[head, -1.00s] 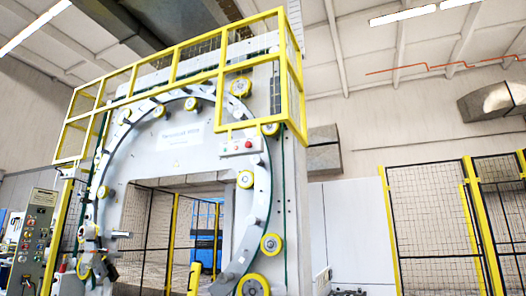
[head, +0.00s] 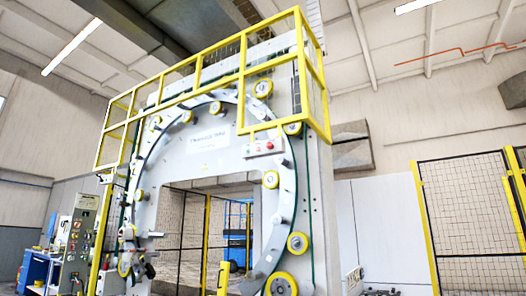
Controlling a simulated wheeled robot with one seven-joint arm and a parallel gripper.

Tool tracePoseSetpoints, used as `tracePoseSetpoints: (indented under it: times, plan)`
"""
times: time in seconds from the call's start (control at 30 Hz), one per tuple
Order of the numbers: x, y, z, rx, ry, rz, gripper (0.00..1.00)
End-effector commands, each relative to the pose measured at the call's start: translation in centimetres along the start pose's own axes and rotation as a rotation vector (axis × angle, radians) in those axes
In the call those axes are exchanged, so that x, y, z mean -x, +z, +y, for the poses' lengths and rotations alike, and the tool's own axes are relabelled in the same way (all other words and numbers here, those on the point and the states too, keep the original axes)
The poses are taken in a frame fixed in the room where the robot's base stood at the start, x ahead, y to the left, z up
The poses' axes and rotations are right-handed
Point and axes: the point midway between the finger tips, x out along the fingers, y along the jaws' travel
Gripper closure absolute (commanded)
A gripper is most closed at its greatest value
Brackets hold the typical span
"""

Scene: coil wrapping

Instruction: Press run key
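A grey control panel (head: 79,238) with several coloured keys and lamps stands at the lower left, left of the large wrapping machine (head: 215,140). Its keys are too small to tell which one is the run key. A small white button box (head: 262,147) with a red button hangs below the yellow railing on the upper right of the machine's ring. My gripper is not in view.
A yellow railing (head: 220,65) runs along the machine's top. A mesh fence (head: 470,220) with yellow posts stands at the right. A blue workbench (head: 38,270) is at the far left, behind the panel. A blue object (head: 237,250) shows through the machine's opening.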

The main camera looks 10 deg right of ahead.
Motion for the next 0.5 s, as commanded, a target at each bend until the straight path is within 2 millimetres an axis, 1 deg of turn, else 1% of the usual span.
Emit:
tracePoseSetpoints:
  times: [0.1,0.17,0.2,0.23,0.5]
  plan:
    - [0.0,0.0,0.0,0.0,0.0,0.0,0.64]
    - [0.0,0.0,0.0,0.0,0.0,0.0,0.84]
    - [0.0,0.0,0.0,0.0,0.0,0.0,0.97]
    - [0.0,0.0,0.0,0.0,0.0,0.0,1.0]
    - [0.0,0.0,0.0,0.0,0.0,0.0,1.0]
